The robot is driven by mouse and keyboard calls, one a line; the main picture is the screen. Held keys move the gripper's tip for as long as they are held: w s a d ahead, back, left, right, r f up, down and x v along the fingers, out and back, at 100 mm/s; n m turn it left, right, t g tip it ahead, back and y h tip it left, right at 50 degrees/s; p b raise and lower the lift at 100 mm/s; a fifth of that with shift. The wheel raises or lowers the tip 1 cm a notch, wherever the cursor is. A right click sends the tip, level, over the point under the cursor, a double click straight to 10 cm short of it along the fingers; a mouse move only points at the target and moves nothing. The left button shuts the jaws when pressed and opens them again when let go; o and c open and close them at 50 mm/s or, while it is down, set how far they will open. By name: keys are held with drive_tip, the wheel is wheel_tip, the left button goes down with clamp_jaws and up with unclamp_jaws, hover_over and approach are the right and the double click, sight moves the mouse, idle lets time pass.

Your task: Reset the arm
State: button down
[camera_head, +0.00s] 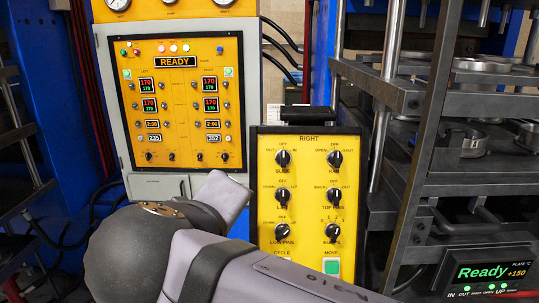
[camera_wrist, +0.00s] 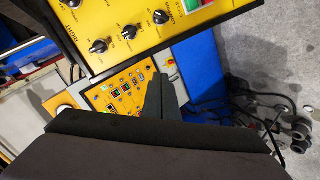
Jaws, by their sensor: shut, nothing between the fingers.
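My gripper (camera_wrist: 162,98) shows in the wrist view as dark fingers close together, with nothing between them. They stand out over the lower yellow panel and the floor, apart from the control box. In the head view my grey arm comes in from the bottom right to a dark rounded joint and a lighter piece in front of the panels. The gripper's fingers cannot be made out there. The RIGHT control box (camera_head: 308,222) has several black knobs and a green button at its foot. Its yellow face also shows at the top of the wrist view (camera_wrist: 140,22).
A yellow panel (camera_head: 183,100) reading READY stands behind at left, with red and green displays. The metal press (camera_head: 425,160) with stacked plates fills the right side. A small screen (camera_head: 490,270) reads Ready +150. Loose cables (camera_wrist: 270,115) lie on the grey floor.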

drive_tip(key=s+a+f+n+g+y, duration=0.2)
drive_tip(key=s+a+f, duration=0.15)
drive_tip(key=f, duration=0.35)
drive_tip(key=s+a+f+n+g+y, duration=0.1)
drive_tip(key=s+a+f+n+g, duration=0.2)
drive_tip(key=f, duration=0.5)
drive_tip(key=s+d+f+m+g+p, duration=0.1)
drive_tip(key=s+d+f+m+g, duration=0.15)
drive_tip(key=f, duration=0.75)
drive_tip(key=s+d+f+m+g+h+p, duration=0.1)
drive_tip(key=d+f+m+g, duration=0.1)
drive_tip(key=d+f+m, duration=0.3)
drive_tip(key=d+f+m+g+h+p, duration=0.1)
drive_tip(key=d+f+m+p, duration=0.15)
drive_tip(key=d, duration=0.55)
drive_tip(key=d+m+g+p, duration=0.1)
drive_tip(key=d+m, duration=0.5)
drive_tip(key=d, duration=0.7)
drive_tip(key=shift+w+d+r+h+p, duration=0.2)
drive_tip(key=shift+w+d+h+p, duration=0.1)
drive_tip(key=shift+w+p, duration=0.25)
drive_tip(key=shift+s+a, duration=0.1)
